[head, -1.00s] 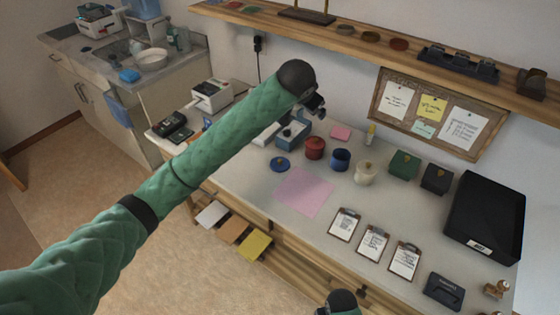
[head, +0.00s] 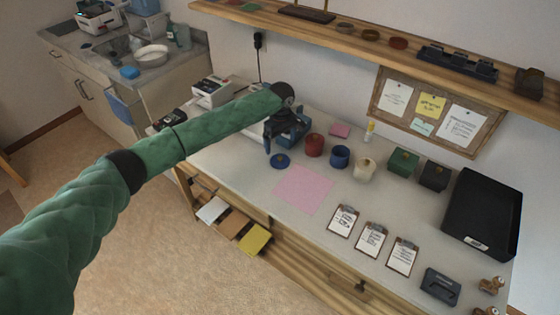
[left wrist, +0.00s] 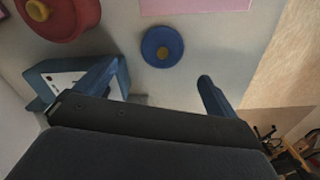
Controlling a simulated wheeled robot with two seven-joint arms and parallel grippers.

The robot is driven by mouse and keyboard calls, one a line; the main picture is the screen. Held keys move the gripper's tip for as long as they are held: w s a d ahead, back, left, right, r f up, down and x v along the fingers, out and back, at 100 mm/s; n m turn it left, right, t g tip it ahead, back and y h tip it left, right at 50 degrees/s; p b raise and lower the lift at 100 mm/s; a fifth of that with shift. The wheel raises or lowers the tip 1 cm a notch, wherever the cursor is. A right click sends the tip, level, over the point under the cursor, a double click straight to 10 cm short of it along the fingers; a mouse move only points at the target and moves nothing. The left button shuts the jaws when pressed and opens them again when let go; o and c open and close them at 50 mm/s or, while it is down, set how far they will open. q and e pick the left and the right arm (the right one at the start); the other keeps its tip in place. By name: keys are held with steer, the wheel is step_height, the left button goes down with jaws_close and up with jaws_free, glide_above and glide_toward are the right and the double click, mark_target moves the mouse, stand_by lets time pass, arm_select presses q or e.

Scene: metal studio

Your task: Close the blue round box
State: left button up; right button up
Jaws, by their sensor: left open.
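The blue round box (head: 340,156) stands on the worktable with its dark inside showing, so it is uncovered. A flat blue round lid with a yellow knob (head: 280,160) lies apart from it, to the left. The lid also shows in the left wrist view (left wrist: 162,46), knob up. My left gripper (head: 274,145) is open and empty, just behind the lid in the head view. In the left wrist view its two blue fingers (left wrist: 163,76) point towards the lid, which lies beyond them, between their lines. My right gripper is out of view.
A red pot (head: 314,145) stands between lid and box; it also shows in the left wrist view (left wrist: 62,16). A cream pot (head: 364,170) is right of the box. A blue container (left wrist: 48,76) is close to my left finger. A pink sheet (head: 303,189) lies in front.

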mark_target(281, 158)
arm_select(q)
steer(key=shift+n, duration=0.4)
steer(key=shift+f+p, duration=0.5)
steer(key=shift+f, duration=0.8)
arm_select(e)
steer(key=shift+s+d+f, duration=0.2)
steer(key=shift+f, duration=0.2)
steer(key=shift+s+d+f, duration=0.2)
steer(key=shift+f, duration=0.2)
arm_select(q)
steer(key=shift+s, duration=0.1)
steer(key=shift+f+p, duration=0.2)
steer(key=shift+p, duration=0.1)
steer(key=f, duration=0.1)
steer(key=f+p, duration=0.2)
steer(key=f, duration=0.1)
steer(key=shift+s, duration=0.3)
steer(key=shift+f, duration=0.4)
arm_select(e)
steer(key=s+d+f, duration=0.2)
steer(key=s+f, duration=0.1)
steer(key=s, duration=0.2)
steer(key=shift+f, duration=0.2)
